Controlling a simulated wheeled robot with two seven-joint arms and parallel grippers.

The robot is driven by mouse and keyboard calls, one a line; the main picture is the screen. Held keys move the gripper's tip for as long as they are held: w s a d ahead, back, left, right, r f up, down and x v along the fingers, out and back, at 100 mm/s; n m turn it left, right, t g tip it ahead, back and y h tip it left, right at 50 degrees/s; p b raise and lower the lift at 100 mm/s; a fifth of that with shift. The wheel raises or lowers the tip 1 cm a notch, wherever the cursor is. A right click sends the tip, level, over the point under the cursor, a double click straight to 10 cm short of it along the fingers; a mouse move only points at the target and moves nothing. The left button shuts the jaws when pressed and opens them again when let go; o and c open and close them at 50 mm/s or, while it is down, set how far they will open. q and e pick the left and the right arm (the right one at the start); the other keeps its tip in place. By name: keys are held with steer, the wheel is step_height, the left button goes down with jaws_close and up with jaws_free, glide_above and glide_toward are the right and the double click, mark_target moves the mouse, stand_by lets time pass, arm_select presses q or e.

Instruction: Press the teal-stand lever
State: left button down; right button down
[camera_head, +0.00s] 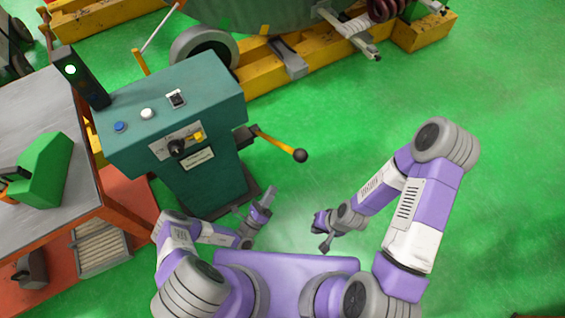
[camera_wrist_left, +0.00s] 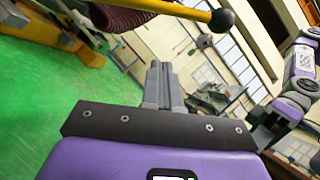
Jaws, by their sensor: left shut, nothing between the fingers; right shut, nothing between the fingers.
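The teal stand (camera_head: 205,185) is upright at left of centre in the head view, with a control panel on its top. Its lever (camera_head: 275,143) is a yellow rod sticking out to the right, ending in a black ball knob (camera_head: 300,155). In the left wrist view the yellow lever (camera_wrist_left: 175,9) and its knob (camera_wrist_left: 222,20) cross the top, beyond the fingers. My left gripper (camera_head: 272,192) is shut and empty, below the lever in the head view and apart from it. My right gripper (camera_head: 324,245) is shut and empty, further right and lower.
A workbench (camera_head: 85,120) with a green machine (camera_head: 42,172) stands left of the stand. The panel carries a blue button (camera_head: 119,127), a white button (camera_head: 147,113) and a black knob (camera_head: 177,147). Yellow beams (camera_head: 270,65) lie behind. Green floor (camera_head: 350,125) is clear to the right.

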arm_select(q)
steer(key=shift+a, duration=0.1)
steer(key=a+r+x, duration=0.1)
steer(key=a+x, duration=0.1)
steer(key=x, duration=1.1)
steer(key=shift+r+b, duration=0.4)
steer(key=shift+b, duration=0.05)
steer(key=shift+w+a, duration=0.1)
